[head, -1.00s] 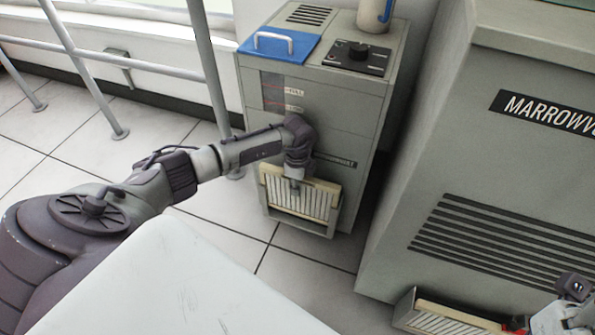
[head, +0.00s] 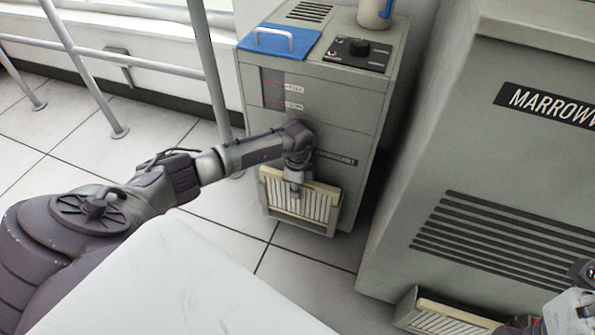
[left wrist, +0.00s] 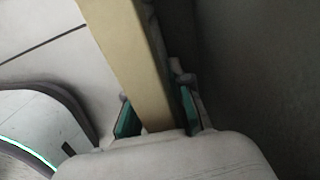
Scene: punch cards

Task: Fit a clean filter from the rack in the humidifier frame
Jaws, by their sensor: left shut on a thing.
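The humidifier (head: 345,115) is a grey cabinet with a blue lid panel on top. At the bottom of its front is a pleated filter (head: 311,208) with a cream frame and pale pleats. My left gripper (head: 296,190) is at the filter's top edge. In the left wrist view my left gripper (left wrist: 158,115) has its green pads on either side of the cream filter frame (left wrist: 130,60) and is shut on it. How deep the filter sits in the humidifier frame is hard to tell. My right gripper (head: 582,275) is partly cut off at the lower right, its fingers unclear.
Another pleated filter (head: 452,318) sits in a grey holder low at the right, near my right arm. A large grey machine (head: 480,200) stands to the right of the humidifier. Railings (head: 85,75) run along the left. The tiled floor (head: 190,230) is clear.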

